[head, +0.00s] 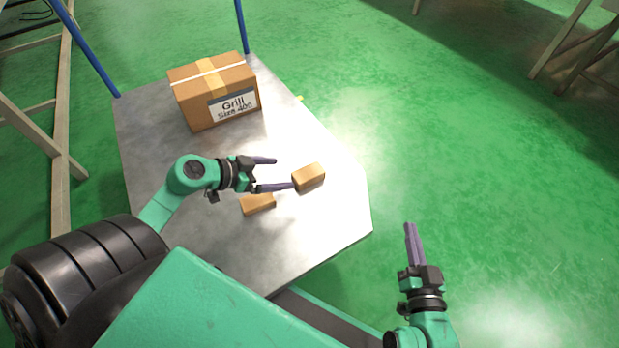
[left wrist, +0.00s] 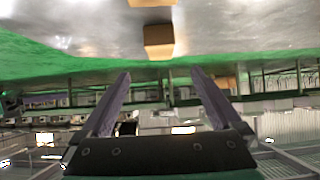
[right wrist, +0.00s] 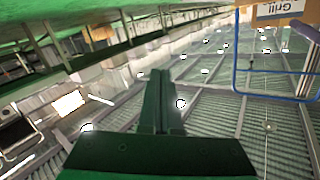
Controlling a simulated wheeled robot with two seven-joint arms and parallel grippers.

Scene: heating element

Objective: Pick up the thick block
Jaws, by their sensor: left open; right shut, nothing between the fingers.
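The thick block (head: 309,178), a brown cuboid, rests on the grey table right of my left gripper (head: 270,174). A thinner brown block (head: 258,204) lies closer to my body, partly behind the lower finger in the head view. My left gripper is open and empty, pointing right. One finger's tip appears close to the thick block; contact cannot be told. In the left wrist view a block, likely the thick one (left wrist: 158,40), shows above and between the fingers (left wrist: 160,73). My right gripper (head: 411,227) is shut and empty, off the table's right side; it also shows in the right wrist view (right wrist: 160,75).
A large taped cardboard box labelled "Grill" (head: 215,90) stands at the table's back left. The grey table (head: 320,225) has bare room at its front and right edges. Blue posts (head: 242,28) rise behind. Green floor (head: 480,150) lies open to the right.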

